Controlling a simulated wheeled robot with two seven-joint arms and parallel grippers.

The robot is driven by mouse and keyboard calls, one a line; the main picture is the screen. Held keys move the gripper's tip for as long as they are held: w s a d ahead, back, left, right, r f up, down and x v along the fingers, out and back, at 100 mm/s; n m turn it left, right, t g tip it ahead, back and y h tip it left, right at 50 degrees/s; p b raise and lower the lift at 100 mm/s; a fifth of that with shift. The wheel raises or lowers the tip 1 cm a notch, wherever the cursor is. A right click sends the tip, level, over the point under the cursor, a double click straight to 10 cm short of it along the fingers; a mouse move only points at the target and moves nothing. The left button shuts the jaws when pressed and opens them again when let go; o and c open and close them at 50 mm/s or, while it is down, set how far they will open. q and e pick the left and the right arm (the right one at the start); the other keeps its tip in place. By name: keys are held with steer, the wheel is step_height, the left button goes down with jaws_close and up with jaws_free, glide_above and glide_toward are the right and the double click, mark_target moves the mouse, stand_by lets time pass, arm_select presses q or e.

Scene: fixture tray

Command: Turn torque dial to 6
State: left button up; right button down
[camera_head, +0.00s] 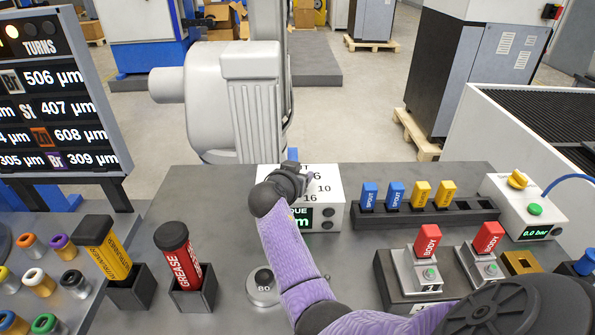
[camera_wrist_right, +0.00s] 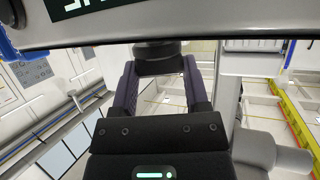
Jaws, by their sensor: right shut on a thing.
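The white torque box (camera_head: 333,182) stands at the far middle of the bench. Numbers 6, 10 and 16 show on its face beside the dial, and a green display sits below, partly covered by my arm. My right gripper (camera_head: 290,178) is at the left part of this face and hides the dial in the head view. In the right wrist view the dark round torque dial (camera_wrist_right: 158,58) is between the two fingers of my right gripper (camera_wrist_right: 158,75), which is shut on it. The dial's pointer cannot be read. My left gripper is not in view.
A grease tube (camera_head: 186,262) and a yellow tube (camera_head: 108,250) stand in holders at left. A round dial marked 80 (camera_head: 263,285) lies beside my forearm. A rack (camera_head: 430,215) with blue and yellow pieces and red-topped fixtures (camera_head: 427,240) stand at right.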

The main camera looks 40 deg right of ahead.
steer(key=n+t+y+p, duration=0.1)
steer(key=n+p, duration=0.1)
steer(key=n+t+y+p, duration=0.2)
steer(key=p, duration=0.1)
steer(key=n+t+y+p, duration=0.1)
steer(key=n+p, duration=0.1)
steer(key=p, duration=0.1)
steer(key=shift+s+d+r+t+y, duration=0.25)
steer(key=shift+r+t+y, duration=0.05)
steer(key=shift+y, duration=0.1)
steer(key=shift+d+f+n+t+y+p, duration=0.15)
steer(key=shift+n+t+y+p, duration=0.4)
steer(key=shift+n+y, duration=0.4)
steer(key=shift+f+n+t+y, duration=0.25)
steer(key=shift+n+y, duration=0.4)
steer(key=shift+y, duration=0.2)
steer(key=shift+f+n+y+b, duration=0.1)
steer(key=shift+n+y+b, duration=0.5)
steer(key=shift+y+b, duration=0.25)
steer(key=shift+n+y+b, duration=0.65)
steer(key=shift+n+b, duration=0.05)
steer(key=shift+b, duration=0.25)
steer(key=shift+r+t, duration=0.2)
steer(key=shift+t, duration=0.1)
